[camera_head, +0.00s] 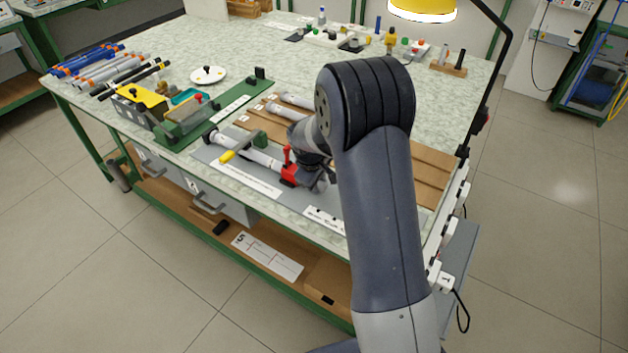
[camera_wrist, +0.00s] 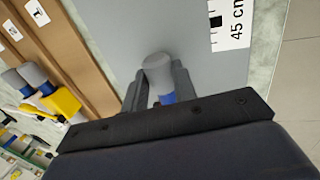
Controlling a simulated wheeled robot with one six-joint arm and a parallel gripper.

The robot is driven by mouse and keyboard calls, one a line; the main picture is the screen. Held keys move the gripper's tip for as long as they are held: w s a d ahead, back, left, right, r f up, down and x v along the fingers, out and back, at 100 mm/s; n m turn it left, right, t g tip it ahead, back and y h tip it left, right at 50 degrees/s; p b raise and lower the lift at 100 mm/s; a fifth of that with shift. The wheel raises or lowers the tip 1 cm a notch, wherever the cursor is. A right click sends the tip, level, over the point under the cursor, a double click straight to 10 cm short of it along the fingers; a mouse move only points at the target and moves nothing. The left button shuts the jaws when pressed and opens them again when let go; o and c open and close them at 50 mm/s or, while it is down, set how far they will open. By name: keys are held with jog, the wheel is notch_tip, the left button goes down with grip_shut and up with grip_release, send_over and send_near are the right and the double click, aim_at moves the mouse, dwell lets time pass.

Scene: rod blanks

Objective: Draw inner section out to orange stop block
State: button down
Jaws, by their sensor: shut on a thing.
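A pale telescoping tube (camera_head: 258,157) lies along the grey fixture plate (camera_head: 222,164) at the front of the bench, with a black end at the left. A green clamp with a yellow handle (camera_head: 229,156) sits across it, and a red clamp (camera_head: 290,172) is at its right part. My gripper (camera_wrist: 159,82) is shut on the inner section (camera_wrist: 158,66), a grey rod end with a blue band between the fingers. In the head view my arm hides much of the gripper and the plate to its right. I cannot make out an orange stop block in either view.
A "45 cm" label (camera_wrist: 232,28) lies on the plate in the wrist view. Brown slotted boards (camera_head: 432,172) lie behind and right. A yellow block (camera_wrist: 62,103) and grey rod ends (camera_wrist: 34,73) show at the wrist view's left. Several rods (camera_head: 92,68) lie far left.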

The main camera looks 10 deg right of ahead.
jog(key=s+d, duration=0.8)
jog(key=shift+s+d+b, duration=0.25)
jog(key=shift+s+b, duration=0.05)
jog(key=shift+b, duration=0.05)
jog(key=c, duration=1.1)
grip_release()
jog(key=v, duration=1)
jog(key=shift+r+p, duration=0.3)
jog(key=shift+r, duration=0.1)
